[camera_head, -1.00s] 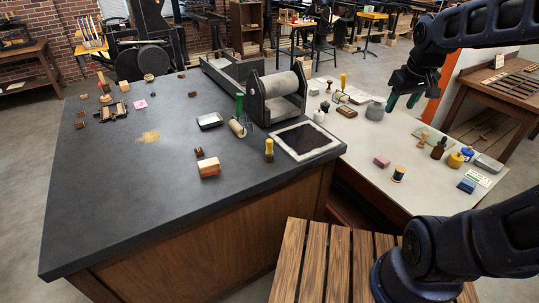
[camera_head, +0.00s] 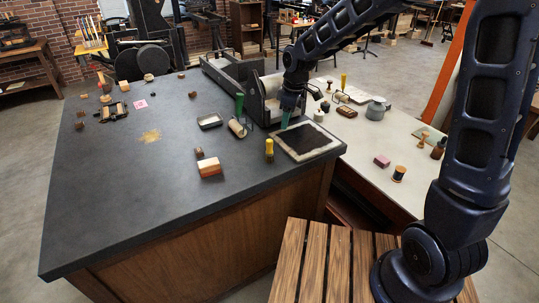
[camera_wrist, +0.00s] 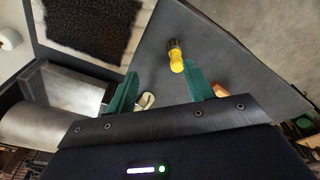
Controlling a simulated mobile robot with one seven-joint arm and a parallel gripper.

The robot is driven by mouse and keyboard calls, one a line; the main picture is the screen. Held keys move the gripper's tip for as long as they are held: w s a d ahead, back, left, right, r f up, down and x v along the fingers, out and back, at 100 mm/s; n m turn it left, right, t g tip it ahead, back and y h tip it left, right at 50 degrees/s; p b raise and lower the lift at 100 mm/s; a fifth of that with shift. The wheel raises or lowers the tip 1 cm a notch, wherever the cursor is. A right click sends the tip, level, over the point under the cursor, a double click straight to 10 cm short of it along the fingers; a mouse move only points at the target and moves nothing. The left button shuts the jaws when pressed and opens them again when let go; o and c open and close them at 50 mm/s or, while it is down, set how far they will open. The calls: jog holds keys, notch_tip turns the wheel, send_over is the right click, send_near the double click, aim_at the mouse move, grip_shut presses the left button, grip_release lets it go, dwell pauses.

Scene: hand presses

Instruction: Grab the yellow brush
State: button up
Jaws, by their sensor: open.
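The yellow brush (camera_head: 269,147) stands upright on the dark table, yellow handle up and dark bristles down, left of the framed black slab. In the wrist view the brush (camera_wrist: 177,61) lies beyond the fingertips, nearer the right finger. My gripper (camera_head: 287,118) hangs above the table near the press, behind and to the right of the brush and apart from it. In the wrist view my gripper (camera_wrist: 160,85) has its two green fingers wide apart, with nothing between them.
The framed black slab (camera_head: 306,141) and the roller press (camera_head: 262,100) are close to my gripper. A green-handled roller (camera_head: 238,127) and an orange-and-white block (camera_head: 209,167) are left of the brush. The table's front-left is clear.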

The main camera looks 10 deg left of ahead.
jog(key=n, duration=0.2)
send_near(269, 149)
jog(key=shift+w+a+g, duration=0.3)
jog(key=shift+w, duration=0.55)
jog(key=shift+a+f, duration=0.15)
jog(key=shift+f, duration=0.1)
jog(key=f, duration=0.5)
jog(key=shift+s+a+f, duration=0.1)
jog(key=shift+a, duration=0.3)
jog(key=shift+f, duration=2.65)
jog(key=c, duration=1.1)
